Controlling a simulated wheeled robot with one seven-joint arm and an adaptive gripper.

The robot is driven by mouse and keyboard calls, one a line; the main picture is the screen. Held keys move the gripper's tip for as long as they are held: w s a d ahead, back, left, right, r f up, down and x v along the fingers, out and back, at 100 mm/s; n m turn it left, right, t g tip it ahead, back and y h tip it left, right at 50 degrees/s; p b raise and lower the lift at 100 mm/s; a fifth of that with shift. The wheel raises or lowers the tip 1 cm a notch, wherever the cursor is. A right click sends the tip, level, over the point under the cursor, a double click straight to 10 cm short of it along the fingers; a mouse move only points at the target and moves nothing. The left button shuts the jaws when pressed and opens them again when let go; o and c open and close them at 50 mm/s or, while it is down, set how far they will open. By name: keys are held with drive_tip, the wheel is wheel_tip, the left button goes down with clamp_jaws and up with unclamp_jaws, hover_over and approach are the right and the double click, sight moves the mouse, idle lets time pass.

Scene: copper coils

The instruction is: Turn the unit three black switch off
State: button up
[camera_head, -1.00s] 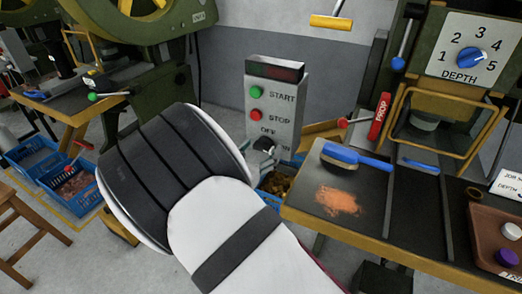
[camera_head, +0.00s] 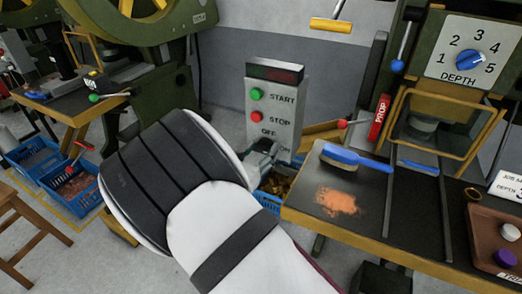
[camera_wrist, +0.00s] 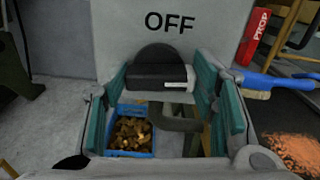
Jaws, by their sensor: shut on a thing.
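The black switch (camera_wrist: 152,77) is a round rotary knob with a bar handle, on a grey control box (camera_head: 288,84) with a green START button, a red STOP button and a dark display. In the wrist view the bar lies nearly level below the word OFF, with a white mark towards its right end. My gripper (camera_wrist: 160,80) has its teal-padded fingers at the two ends of the bar, shut on it. In the head view my gripper (camera_head: 262,151) is at the box's lower front and hides the switch and part of the ON label.
A blue bin of brass-coloured parts (camera_wrist: 131,137) stands below the box. To the right, a bench (camera_head: 330,222) carries a blue brush (camera_head: 352,158) and copper filings (camera_head: 337,201). A red PROP block (camera_head: 378,117) and a depth dial (camera_head: 470,60) are farther right.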

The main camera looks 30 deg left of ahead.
drive_tip(key=n+p, duration=0.2)
drive_tip(key=n, duration=0.2)
drive_tip(key=shift+a+r, duration=0.1)
drive_tip(key=n+p, duration=0.1)
drive_tip(key=n, duration=0.3)
drive_tip(key=shift+a+n+p, duration=0.1)
drive_tip(key=shift+n+p, duration=0.25)
drive_tip(key=shift+n, duration=0.05)
drive_tip(key=n+p, duration=0.1)
drive_tip(key=n, duration=0.3)
drive_tip(key=shift+a, duration=0.1)
drive_tip(key=shift+f+n+p, duration=0.2)
drive_tip(key=shift+n+p, duration=0.25)
drive_tip(key=shift+n, duration=1.35)
drive_tip(key=o, duration=1.1)
drive_tip(key=shift+o, duration=0.2)
drive_tip(key=s, duration=1.2)
